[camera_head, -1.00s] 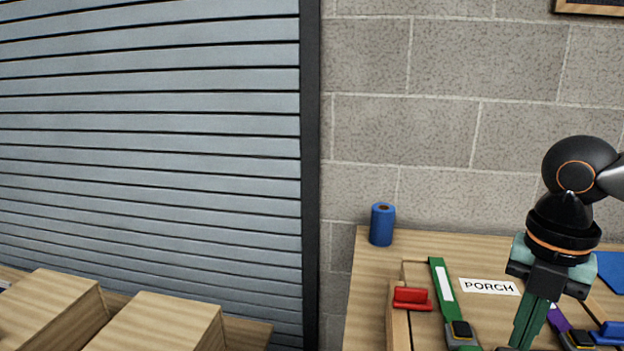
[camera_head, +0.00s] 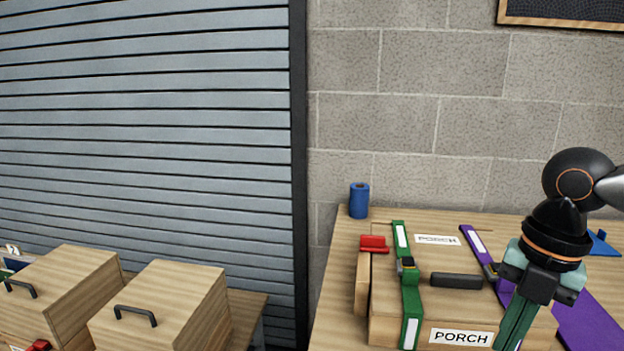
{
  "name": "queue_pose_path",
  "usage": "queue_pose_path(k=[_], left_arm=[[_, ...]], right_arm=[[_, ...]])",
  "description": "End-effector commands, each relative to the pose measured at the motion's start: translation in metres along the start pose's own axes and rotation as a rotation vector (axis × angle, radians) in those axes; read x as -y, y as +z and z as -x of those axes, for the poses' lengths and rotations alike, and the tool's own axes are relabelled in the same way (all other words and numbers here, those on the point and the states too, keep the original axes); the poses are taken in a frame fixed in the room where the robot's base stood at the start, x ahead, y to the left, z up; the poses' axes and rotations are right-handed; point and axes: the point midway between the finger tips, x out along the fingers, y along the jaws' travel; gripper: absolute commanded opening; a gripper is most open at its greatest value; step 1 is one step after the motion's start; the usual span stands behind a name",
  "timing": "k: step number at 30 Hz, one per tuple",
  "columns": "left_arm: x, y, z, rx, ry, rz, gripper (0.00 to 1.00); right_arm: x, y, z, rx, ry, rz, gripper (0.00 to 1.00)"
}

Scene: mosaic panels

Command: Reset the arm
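My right arm comes in from the right edge, and its gripper (camera_head: 512,335) points down in front of a wooden case marked PORCH (camera_head: 388,330). My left arm and gripper are not in view.
The case has a green strap (camera_head: 411,300), a purple strap (camera_head: 478,250), a dark handle (camera_head: 456,281) and a red clamp (camera_head: 374,243). A blue roll (camera_head: 359,201) stands behind it on the wooden table (camera_head: 335,285). Wooden boxes (camera_head: 165,300) stand at the lower left.

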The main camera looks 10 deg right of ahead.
Motion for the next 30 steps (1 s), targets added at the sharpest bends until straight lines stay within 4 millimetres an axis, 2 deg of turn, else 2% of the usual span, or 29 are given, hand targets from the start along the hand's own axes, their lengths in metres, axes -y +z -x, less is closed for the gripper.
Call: queue_pose_path(k=[11,15,20,26,30], left_arm=[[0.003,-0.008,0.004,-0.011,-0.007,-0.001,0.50],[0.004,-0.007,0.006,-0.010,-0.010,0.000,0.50],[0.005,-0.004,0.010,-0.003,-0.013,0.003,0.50],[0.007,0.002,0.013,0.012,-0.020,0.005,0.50],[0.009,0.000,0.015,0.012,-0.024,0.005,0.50]], right_arm=[[-0.037,-0.001,-0.048,-0.392,0.562,-0.096,0.00],[-0.049,0.011,-0.065,-0.493,0.829,-0.221,0.00],[-0.052,0.033,-0.090,-0.541,1.093,-0.434,0.00],[-0.038,0.058,-0.145,-0.517,1.315,-0.788,0.00],[-0.021,0.059,-0.200,-0.470,1.370,-1.072,0.00]])
